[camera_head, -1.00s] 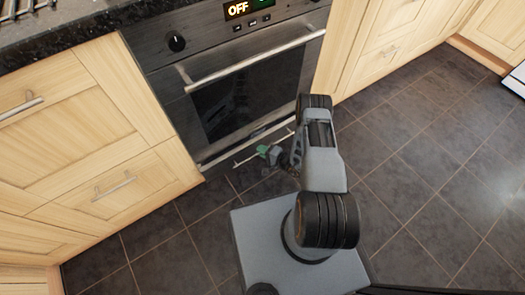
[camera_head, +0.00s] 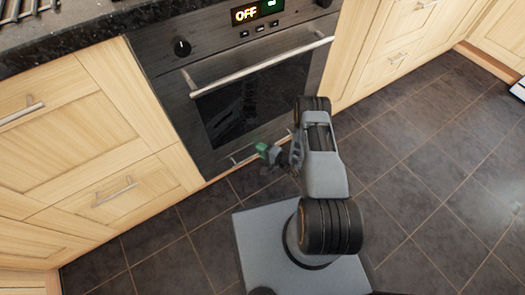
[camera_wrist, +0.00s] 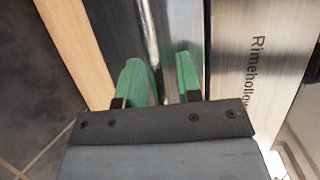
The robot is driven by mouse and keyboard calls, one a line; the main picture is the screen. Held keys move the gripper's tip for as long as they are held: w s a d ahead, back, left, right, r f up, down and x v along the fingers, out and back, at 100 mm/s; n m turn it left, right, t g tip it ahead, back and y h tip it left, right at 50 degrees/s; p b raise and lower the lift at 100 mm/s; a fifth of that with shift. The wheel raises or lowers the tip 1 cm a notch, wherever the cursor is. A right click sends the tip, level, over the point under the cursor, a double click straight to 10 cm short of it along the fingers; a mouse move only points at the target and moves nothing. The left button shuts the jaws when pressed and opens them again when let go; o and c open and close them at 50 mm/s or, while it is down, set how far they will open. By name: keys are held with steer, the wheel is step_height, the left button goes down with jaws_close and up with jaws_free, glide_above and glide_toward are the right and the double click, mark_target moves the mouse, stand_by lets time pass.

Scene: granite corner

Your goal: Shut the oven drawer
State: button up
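The oven (camera_head: 250,95) stands between wooden cabinets in the head view, its main door shut. The oven drawer (camera_head: 222,164) is the low panel under the door. Its front now looks about flush with the oven, though my arm hides its right part. My gripper (camera_head: 268,151) has green fingertips and is low at the drawer front, near its thin handle (camera_head: 243,157). In the wrist view the two green fingers of my gripper (camera_wrist: 164,82) are apart. Shiny metal shows between and beyond them; I cannot tell whether they touch it.
A steel panel (camera_wrist: 255,60) lettered "Rimehollow" is at the right of the wrist view. Wooden drawers (camera_head: 120,190) flank the oven at left.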

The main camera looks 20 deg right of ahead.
steer(key=shift+o, duration=0.3)
steer(key=shift+s, duration=0.15)
steer(key=p+v, duration=0.4)
steer(key=v, duration=0.9)
steer(key=shift+s+d, duration=0.2)
steer(key=shift+r, duration=0.1)
steer(key=w+a+r+n+g+p, duration=0.1)
steer(key=a+r+n+g+p, duration=0.25)
steer(key=r, duration=0.95)
steer(key=w+a+r+n+g+y+p, duration=0.15)
steer(key=r+g+p, duration=0.4)
steer(key=r, duration=0.75)
steer(key=a+r+n+g+p, duration=0.1)
steer(key=r+n+g+p, duration=0.35)
steer(key=r, duration=0.85)
steer(key=s+r+t+h+p, duration=0.1)
steer(key=s+r+h+p, duration=0.2)
steer(key=r, duration=0.9)
steer(key=s+r+n+t+h+p, duration=0.1)
steer(key=s+r+h+p, duration=0.3)
steer(key=r+p, duration=0.5)
steer(key=s+r+t+h+p, duration=0.3)
steer(key=r+p, duration=0.4)
steer(key=r, duration=0.9)
steer(key=shift+s+a+h, duration=0.3)
steer(key=shift+s+h, duration=0.2)
steer(key=shift+h, duration=0.35)
steer(key=shift+r+n, duration=0.1)
steer(key=shift+n, duration=0.15)
